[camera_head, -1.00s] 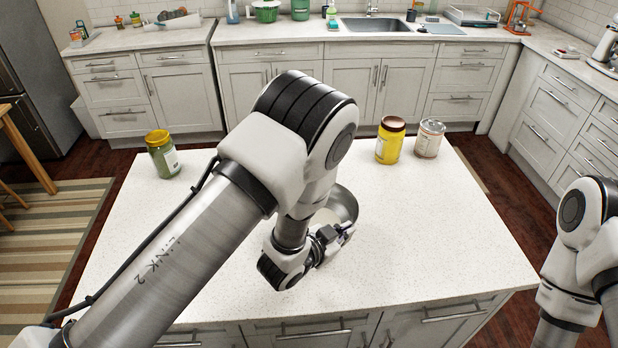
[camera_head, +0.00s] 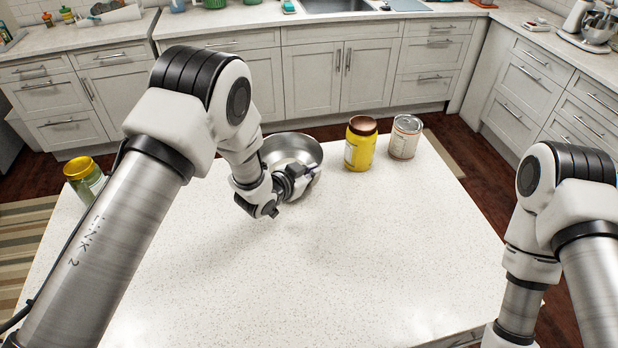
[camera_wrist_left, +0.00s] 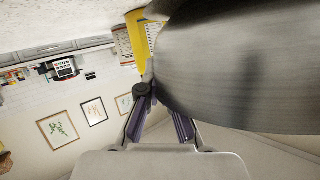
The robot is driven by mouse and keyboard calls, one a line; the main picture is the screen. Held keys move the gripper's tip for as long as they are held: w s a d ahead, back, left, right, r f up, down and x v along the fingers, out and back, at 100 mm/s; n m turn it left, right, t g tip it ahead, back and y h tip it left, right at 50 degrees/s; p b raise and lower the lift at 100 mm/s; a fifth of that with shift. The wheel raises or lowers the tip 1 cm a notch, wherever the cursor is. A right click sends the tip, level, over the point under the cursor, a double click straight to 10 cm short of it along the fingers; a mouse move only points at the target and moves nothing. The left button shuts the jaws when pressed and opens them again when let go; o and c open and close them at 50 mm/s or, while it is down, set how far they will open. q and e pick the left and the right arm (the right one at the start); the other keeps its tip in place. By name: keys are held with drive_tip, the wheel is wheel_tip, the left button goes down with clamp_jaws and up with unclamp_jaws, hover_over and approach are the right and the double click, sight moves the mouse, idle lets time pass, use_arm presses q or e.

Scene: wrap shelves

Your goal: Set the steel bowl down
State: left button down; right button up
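The steel bowl (camera_head: 291,147) is at the far part of the white island counter (camera_head: 290,280), left of the yellow jar. My left gripper (camera_head: 297,181) is at its near side, with the wall of the bowl between the fingers. In the left wrist view the bowl (camera_wrist_left: 245,60) fills the upper right and hides part of the fingers (camera_wrist_left: 160,108). The bowl's underside is hidden in the head view, so I cannot tell whether it touches the counter. My right arm shows at the right, but its gripper is out of view.
A yellow jar (camera_head: 361,146) with a brown lid and a tin can (camera_head: 405,138) stand right of the bowl. A green jar (camera_head: 84,178) with a yellow lid stands at the left, partly behind my left arm. The middle and near counter are clear.

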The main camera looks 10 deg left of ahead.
use_arm(q)
drive_tip(key=shift+w+a+f, duration=0.1)
drive_tip(key=shift+w+a, duration=0.15)
drive_tip(key=shift+w, duration=0.75)
drive_tip(key=shift+w+a, duration=0.1)
drive_tip(key=shift+w, duration=0.15)
drive_tip(key=shift+a+b, duration=0.1)
drive_tip(key=shift+b, duration=0.35)
wheel_tip(320, 180, down, 3)
drive_tip(key=shift+r+b, duration=0.15)
drive_tip(key=shift+b, duration=0.7)
drive_tip(key=shift+w+f, duration=0.25)
drive_tip(key=shift+f, duration=0.05)
drive_tip(key=shift+s, duration=0.1)
drive_tip(key=c, duration=1.5)
unclamp_jaws()
drive_tip(key=shift+c, duration=0.2)
drive_tip(key=shift+o, duration=1.1)
